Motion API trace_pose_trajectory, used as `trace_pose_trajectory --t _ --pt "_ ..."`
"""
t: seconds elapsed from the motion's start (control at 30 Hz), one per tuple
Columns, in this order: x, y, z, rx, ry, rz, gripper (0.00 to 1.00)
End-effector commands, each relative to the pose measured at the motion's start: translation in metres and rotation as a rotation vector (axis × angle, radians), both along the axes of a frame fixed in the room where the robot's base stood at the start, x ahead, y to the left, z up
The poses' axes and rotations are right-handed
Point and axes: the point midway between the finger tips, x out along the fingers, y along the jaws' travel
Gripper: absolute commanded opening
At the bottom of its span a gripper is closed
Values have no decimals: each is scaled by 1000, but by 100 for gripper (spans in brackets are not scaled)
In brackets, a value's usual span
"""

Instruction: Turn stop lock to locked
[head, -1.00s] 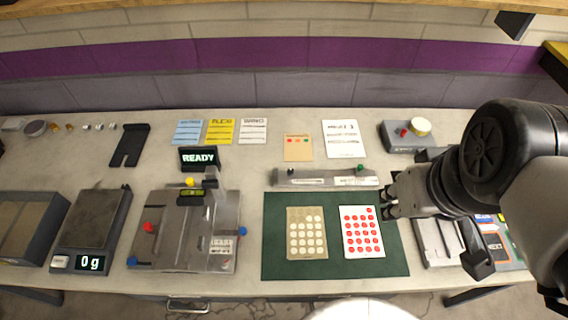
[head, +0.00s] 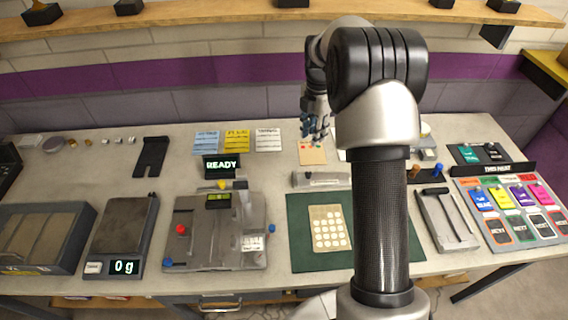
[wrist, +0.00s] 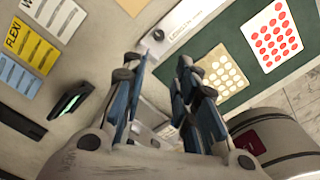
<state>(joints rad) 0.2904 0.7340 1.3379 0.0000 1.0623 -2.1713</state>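A pale rail (head: 318,180) lies along the back edge of the green mat (head: 300,225); its right part is hidden behind my arm in the head view. In the wrist view the rail (wrist: 195,20) carries printed lettering and has a small round grey part (wrist: 158,35) at its near end. I cannot tell for sure which part is the stop lock or how it is set. My gripper (head: 316,132) is above the back of the table, behind the rail. In the wrist view my gripper (wrist: 160,82) has its fingers apart with nothing between them.
A grey fixture (head: 215,235) with red, blue and yellow knobs stands left of the mat, with a READY display (head: 222,167) behind it. A scale (head: 125,230) is farther left. A dot card (head: 328,228) lies on the mat. A card board (head: 515,210) is at right.

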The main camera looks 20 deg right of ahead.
Motion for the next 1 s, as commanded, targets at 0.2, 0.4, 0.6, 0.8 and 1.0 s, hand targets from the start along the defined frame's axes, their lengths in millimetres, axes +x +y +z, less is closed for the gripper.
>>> trace_pose_trajectory --t 0.2,0.4,0.6,0.8,1.0 --pt "3 -4 -20 2 9 41 27" --pt "2 -4 -59 3 12 40 27" --pt "2 -4 -103 3 12 39 27" --pt "2 -4 -145 3 11 39 27" --pt "2 -4 -172 2 8 39 27"
